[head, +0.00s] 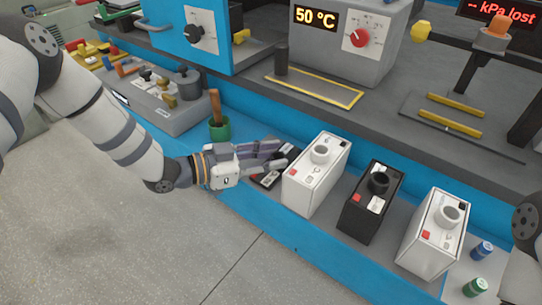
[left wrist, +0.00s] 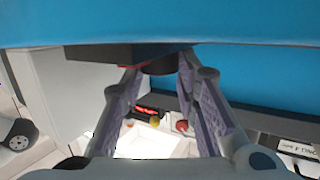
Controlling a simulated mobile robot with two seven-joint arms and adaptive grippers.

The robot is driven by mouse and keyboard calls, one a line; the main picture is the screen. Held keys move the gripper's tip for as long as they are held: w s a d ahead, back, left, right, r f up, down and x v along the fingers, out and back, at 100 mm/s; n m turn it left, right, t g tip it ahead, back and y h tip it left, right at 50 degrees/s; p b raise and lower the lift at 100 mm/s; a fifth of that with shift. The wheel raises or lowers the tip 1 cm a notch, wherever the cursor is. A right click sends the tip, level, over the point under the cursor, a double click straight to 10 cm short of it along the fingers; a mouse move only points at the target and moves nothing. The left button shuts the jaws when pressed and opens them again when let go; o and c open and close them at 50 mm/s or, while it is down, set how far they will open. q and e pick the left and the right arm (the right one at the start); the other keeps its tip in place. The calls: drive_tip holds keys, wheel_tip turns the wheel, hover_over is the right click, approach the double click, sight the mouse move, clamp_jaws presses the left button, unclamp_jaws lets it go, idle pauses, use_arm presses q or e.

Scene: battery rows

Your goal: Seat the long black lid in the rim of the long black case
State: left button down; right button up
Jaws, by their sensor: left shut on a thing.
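My left gripper (head: 278,153) reaches in from the left, just left of the first white box. It is shut on a dark round knob (left wrist: 158,66) that sits between its fingers in the left wrist view. The knob belongs to a black piece (head: 268,179) with white labels and a red square, partly hidden under the gripper. I take this piece for the long black lid. I cannot make out a separate long black case under it, nor whether the lid lies in a rim. My right gripper is not in view.
A white box (head: 309,187) stands close right of the black piece, then a black box (head: 363,219) with a dark knob and another white box (head: 428,246). A green cup (head: 219,131) stands behind the gripper. Blue and green cells (head: 479,268) stand at the lower right.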

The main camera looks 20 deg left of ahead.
use_arm(q)
drive_tip(key=shift+r, duration=0.1)
drive_tip(key=shift+f, duration=0.2)
drive_tip(key=c, duration=1.2)
unclamp_jaws()
drive_tip(key=shift+c, duration=0.2)
drive_tip(key=shift+r, duration=0.1)
